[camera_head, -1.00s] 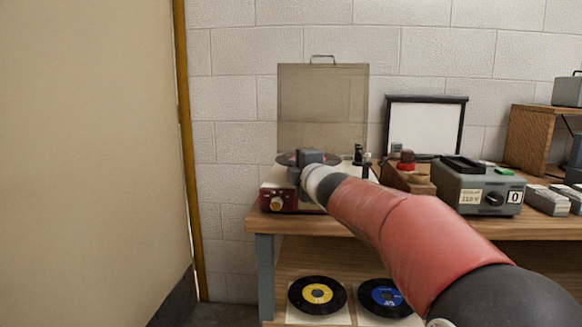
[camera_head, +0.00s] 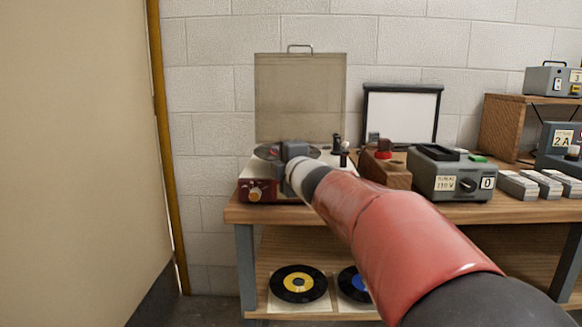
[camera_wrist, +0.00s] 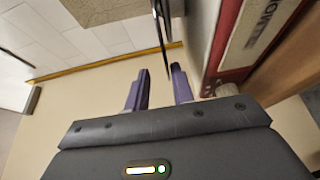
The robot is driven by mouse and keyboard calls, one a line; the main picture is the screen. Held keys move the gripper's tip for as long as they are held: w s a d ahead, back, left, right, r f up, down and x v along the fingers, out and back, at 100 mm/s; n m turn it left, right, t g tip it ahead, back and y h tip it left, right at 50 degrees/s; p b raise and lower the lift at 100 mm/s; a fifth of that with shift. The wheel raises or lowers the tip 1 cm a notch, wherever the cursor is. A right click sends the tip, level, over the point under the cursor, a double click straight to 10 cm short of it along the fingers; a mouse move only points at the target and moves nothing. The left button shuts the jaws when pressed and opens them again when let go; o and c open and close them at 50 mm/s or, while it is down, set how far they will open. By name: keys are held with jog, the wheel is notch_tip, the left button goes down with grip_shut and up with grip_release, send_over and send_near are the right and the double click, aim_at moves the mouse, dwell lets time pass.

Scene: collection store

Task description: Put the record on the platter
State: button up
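The record player (camera_head: 256,190) stands on the left end of the table, red-fronted, with its lid raised. A dark disc (camera_head: 267,152), which looks like the record, lies level at the platter's place; the platter beneath cannot be told apart. My gripper (camera_head: 289,152) is at the disc's near side and covers part of it. In the wrist view my gripper (camera_wrist: 160,80) has its two fingers apart. A thin dark edge (camera_wrist: 163,35), likely the disc seen edge-on, reaches between the fingertips with gaps on both sides. The player's red side (camera_wrist: 217,60) is close on the right.
Two records, one with a yellow label (camera_head: 298,283) and one with a blue label (camera_head: 354,284), lie on the lower shelf. A wooden block (camera_head: 386,171), a grey device (camera_head: 447,181) and a framed white panel (camera_head: 402,115) stand right of the player. A wall is behind.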

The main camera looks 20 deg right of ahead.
jog(key=s+d, duration=0.1)
jog(key=s, duration=0.7)
jog(key=shift+s, duration=0.25)
jog(key=shift+d, duration=0.1)
jog(key=s+a+f+m+g, duration=0.3)
jog(key=s+f+m, duration=0.3)
jog(key=m, duration=0.6)
jog(key=s+a+f+m+g+y, duration=0.1)
jog(key=s+a+f+m+g, duration=0.2)
jog(key=s+f+m, duration=0.65)
jog(key=s+a+f+m+g, duration=0.2)
jog(key=f+m+g, duration=0.1)
jog(key=m, duration=1.1)
jog(key=s+d+f+n+g+h, duration=0.3)
jog(key=s+f+n, duration=0.3)
jog(key=s+n, duration=0.4)
jog(key=d+n, duration=0.1)
jog(key=n, duration=0.5)
jog(key=shift+s+d+f+h, duration=0.15)
jog(key=shift+s+f+h, duration=0.15)
jog(key=shift+s, duration=0.1)
